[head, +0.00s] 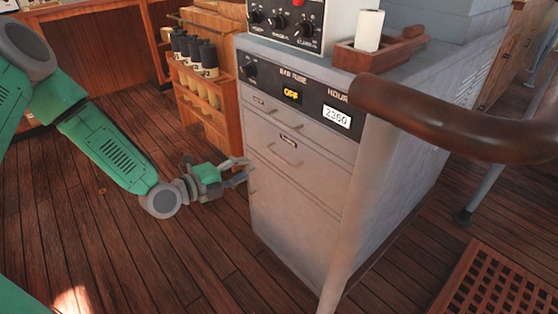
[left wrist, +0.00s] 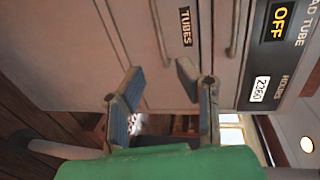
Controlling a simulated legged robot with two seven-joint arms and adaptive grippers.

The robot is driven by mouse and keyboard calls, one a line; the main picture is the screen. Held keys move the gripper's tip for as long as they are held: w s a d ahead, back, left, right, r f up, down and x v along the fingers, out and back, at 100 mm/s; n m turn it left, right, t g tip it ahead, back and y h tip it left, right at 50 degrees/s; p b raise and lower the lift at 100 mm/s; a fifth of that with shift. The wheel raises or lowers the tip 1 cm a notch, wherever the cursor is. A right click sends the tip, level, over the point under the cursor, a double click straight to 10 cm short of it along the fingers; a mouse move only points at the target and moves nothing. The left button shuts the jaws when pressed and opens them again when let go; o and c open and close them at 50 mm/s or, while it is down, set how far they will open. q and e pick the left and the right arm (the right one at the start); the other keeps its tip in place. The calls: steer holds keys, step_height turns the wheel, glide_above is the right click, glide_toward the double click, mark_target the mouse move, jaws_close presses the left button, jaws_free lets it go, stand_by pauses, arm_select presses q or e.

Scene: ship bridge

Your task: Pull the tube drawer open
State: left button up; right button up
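The tube drawer (head: 313,178) is in the front of a grey cabinet, below a shallower drawer, and looks closed. Its dark label reads TUBES (left wrist: 186,27) in the left wrist view. Its bar handle (head: 284,156) also shows in the left wrist view (left wrist: 161,32), beyond the fingertips. My left gripper (head: 244,171) is left of and slightly lower than this handle, in front of the cabinet's left edge. In the left wrist view its two fingers (left wrist: 158,71) are apart with nothing between them. The handle appears apart from the fingers. My right gripper is not in view.
The upper drawer's handle (head: 279,113) is close above. A brown rail (head: 440,118) and its pale post cross the cabinet's right side. A wooden rack with dark-capped bottles (head: 207,80) stands to the left. The plank floor (head: 150,255) in front is clear.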

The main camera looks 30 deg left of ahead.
mark_target(279, 156)
arm_select(q)
steer(key=b+x, duration=0.3)
steer(key=x, duration=1)
steer(key=shift+d+b, duration=0.1)
steer(key=shift+b, duration=0.2)
jaws_close()
